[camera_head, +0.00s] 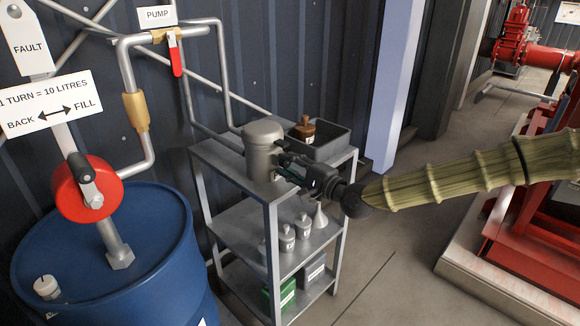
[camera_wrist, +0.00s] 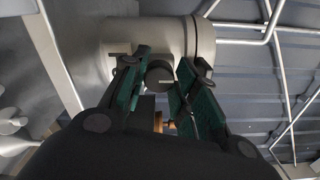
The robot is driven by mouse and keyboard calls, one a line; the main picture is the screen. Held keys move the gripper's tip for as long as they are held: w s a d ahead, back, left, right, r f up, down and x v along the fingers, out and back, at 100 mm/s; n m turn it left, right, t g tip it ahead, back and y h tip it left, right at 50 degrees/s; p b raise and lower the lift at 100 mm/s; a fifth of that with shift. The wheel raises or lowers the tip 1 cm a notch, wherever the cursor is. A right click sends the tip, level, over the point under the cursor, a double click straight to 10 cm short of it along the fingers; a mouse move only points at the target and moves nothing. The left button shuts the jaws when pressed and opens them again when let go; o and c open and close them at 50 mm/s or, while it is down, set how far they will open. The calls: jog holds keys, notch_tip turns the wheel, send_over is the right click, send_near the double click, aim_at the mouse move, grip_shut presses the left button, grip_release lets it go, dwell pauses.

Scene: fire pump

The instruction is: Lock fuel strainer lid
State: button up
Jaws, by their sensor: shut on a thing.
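The fuel strainer (camera_head: 262,155) is a grey upright cylinder with a domed lid (camera_head: 263,130), on the top shelf of the metal rack. The lid sits on the body. In the wrist view the strainer (camera_wrist: 150,35) lies sideways, with a thin dark seam near the lid's end (camera_wrist: 206,42). My gripper (camera_head: 284,163) reaches in from the right at the strainer's side. Its green-padded fingers (camera_wrist: 160,74) are closed around a short dark round knob (camera_wrist: 158,73) that sticks out of the strainer's side. The knob's far side and any latch behind the fingers are hidden.
A grey tray (camera_head: 332,146) with a brown-topped item (camera_head: 304,128) stands behind the strainer on the rack (camera_head: 235,168). Small containers and a funnel (camera_head: 319,217) stand on the shelf below. A blue drum (camera_head: 150,245) is at left.

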jog(key=o, duration=1)
jog(key=shift+v, duration=6)
jog(key=shift+f, duration=0.1)
